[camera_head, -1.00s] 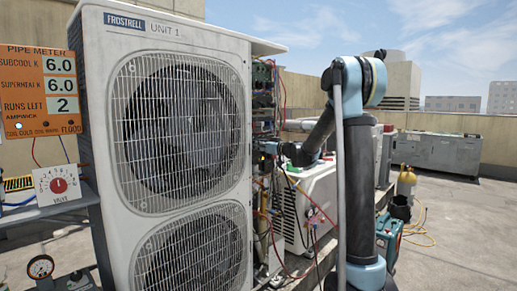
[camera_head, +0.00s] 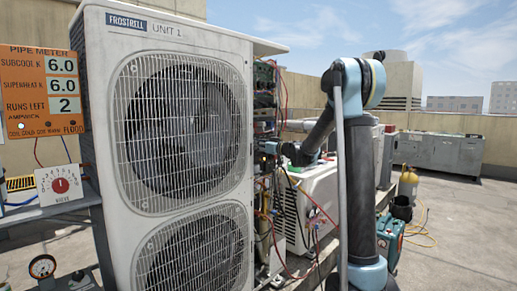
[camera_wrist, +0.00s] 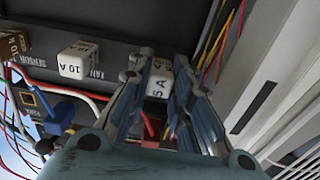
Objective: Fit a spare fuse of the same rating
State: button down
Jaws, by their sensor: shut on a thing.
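In the wrist view my gripper (camera_wrist: 160,82) is shut on a white block fuse (camera_wrist: 160,78). The fuse's visible print reads "5 A"; a finger may hide part of it. It is at the dark fuse panel (camera_wrist: 110,30); I cannot tell whether it is seated in its slot. To its left a white fuse (camera_wrist: 78,60) marked "10 A" sits by the "FAN" label. A brown block (camera_wrist: 14,42) marked with a 10 sits at the far left, by "SENSOR". In the head view my gripper (camera_head: 268,147) reaches into the open side of the condenser, and the fuses are too small to make out.
Loose red, white and yellow wires (camera_wrist: 70,90) run close around the panel. The white condenser, Unit 1 (camera_head: 180,28), stands left of my arm. A pipe meter sign (camera_head: 40,92) and a valve dial (camera_head: 60,185) are at the left. Open roof floor lies to the right.

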jog(key=shift+w+a, duration=0.1)
jog(key=c, duration=1.4)
grip_release()
jog(key=shift+o, duration=0.2)
